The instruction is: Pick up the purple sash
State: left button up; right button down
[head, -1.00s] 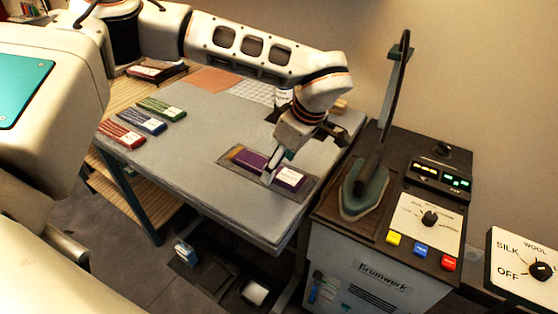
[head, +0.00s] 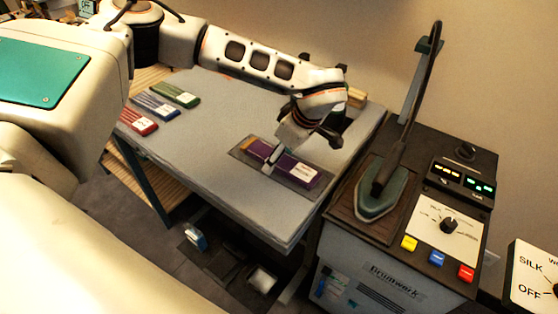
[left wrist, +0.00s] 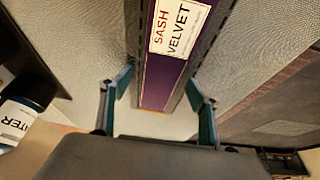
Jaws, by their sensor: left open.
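The purple sash (head: 284,162), folded into a long strip with a white label and an orange far-left end, lies on a dark mat (head: 243,153) on the grey table. My left gripper (head: 270,162) is over its left half, pointing down. In the left wrist view the purple sash (left wrist: 161,78) runs between the two spread fingers of my left gripper (left wrist: 162,90), its label reading "SASH VELVET". The fingers stand apart from the sash on either side. Whether the fingertips touch the mat cannot be told. My right gripper is in neither view.
Red (head: 137,120), blue (head: 155,105) and green (head: 175,95) folded strips lie at the table's left. An iron (head: 381,190) rests on a dark cabinet right of the table. A dark bottle (left wrist: 30,88) shows in the left wrist view. The table's middle is clear.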

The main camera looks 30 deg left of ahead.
pick_arm(q)
jog(key=c, duration=1.2)
jog(key=shift+r, duration=0.15)
